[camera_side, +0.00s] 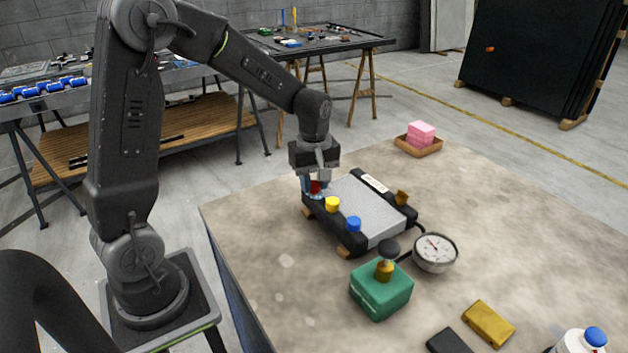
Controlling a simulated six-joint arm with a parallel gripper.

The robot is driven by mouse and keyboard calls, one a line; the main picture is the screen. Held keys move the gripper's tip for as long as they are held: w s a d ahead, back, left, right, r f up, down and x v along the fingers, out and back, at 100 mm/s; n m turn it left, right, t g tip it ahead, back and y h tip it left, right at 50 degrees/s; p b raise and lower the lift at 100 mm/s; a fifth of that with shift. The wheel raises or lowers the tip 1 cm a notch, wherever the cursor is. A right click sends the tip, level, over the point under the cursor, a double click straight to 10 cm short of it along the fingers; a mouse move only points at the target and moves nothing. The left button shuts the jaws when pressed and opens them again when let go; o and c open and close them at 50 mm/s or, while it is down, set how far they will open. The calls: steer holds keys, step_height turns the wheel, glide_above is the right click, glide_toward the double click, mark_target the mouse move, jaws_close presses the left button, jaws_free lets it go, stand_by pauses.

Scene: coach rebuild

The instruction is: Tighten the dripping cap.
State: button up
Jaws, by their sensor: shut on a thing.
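A radiator-like unit (368,212) with a grey finned panel and black end tanks lies on the table, propped on small wooden blocks. Along its near-left tank are a red cap (316,187), a yellow cap (332,204) and a blue cap (353,224). My gripper (313,190) points down at the far end of that row. It is shut on the red cap, which its fingers partly hide. I cannot make out any drip at this size.
A round pressure gauge (435,252) and a green box with a black knob (381,290) stand close to the unit's near right. A yellow block (488,323), a black block (449,341) and a blue-capped white bottle (580,341) lie nearer. A pink sponge (421,133) sits in a wooden tray. The table's right side is mostly clear.

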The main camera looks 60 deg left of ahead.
steer(key=shift+m, duration=0.3)
steer(key=m, duration=0.3)
steer(key=shift+m, duration=0.3)
steer(key=m, duration=0.4)
steer(key=shift+m, duration=0.3)
steer(key=m, duration=0.4)
steer(key=shift+m, duration=0.3)
steer(key=m, duration=0.4)
steer(key=shift+m, duration=0.3)
steer(key=o, duration=0.9)
